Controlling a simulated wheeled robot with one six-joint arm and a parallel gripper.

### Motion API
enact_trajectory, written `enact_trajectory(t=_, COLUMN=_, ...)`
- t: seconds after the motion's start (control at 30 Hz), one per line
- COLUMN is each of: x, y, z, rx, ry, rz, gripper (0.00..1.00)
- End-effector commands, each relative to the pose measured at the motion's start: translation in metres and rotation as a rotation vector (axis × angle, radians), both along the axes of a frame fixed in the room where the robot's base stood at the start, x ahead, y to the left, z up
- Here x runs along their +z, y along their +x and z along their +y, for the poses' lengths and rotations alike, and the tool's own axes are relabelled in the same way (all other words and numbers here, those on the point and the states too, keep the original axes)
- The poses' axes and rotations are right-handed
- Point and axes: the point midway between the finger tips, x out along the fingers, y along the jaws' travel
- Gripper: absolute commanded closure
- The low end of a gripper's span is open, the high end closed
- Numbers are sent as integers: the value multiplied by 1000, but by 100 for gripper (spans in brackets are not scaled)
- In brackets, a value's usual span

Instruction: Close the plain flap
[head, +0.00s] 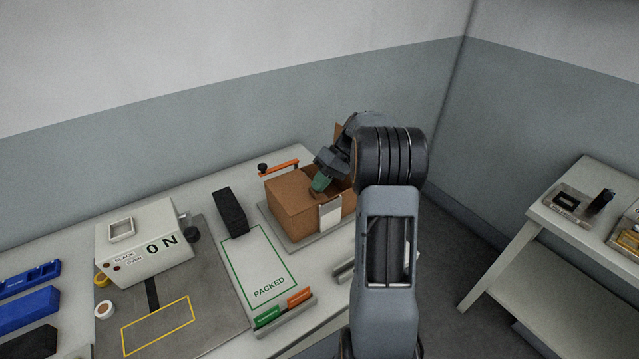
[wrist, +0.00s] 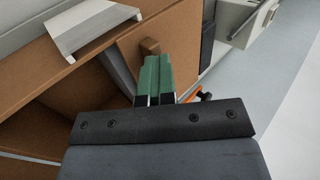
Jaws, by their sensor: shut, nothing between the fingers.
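The brown carton (head: 290,212) stands on a grey base on the bench. A plain brown flap (head: 287,188) lies roughly level over the left part of its top. In the wrist view this flap (wrist: 128,42) carries a small brown block (wrist: 150,46). Another brown flap (head: 339,132) stands up behind my gripper, partly hidden by my arm. My gripper (head: 319,184) has green fingers, shut and empty, at the flap's inner edge. In the wrist view the fingertips (wrist: 156,62) are close to the block; I cannot tell whether they touch. The carton's right part is open.
A white plate (head: 330,213) is at the carton's front wall. An orange bar (head: 279,167) with a black knob is behind the carton. A black block (head: 230,211), the PACKED mat (head: 247,262) and a white ON machine (head: 143,243) are to the left.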

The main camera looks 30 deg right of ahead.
Motion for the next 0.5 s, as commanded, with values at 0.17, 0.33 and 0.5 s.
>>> enact_trajectory(t=0.17, x=-11, y=-2, z=8, rx=6, ry=3, rz=14, gripper=100)
enact_trajectory(t=0.33, x=-14, y=-2, z=17, rx=12, ry=5, rz=15, gripper=100)
enact_trajectory(t=0.5, x=-9, y=-1, z=15, rx=14, ry=7, rz=13, gripper=100)
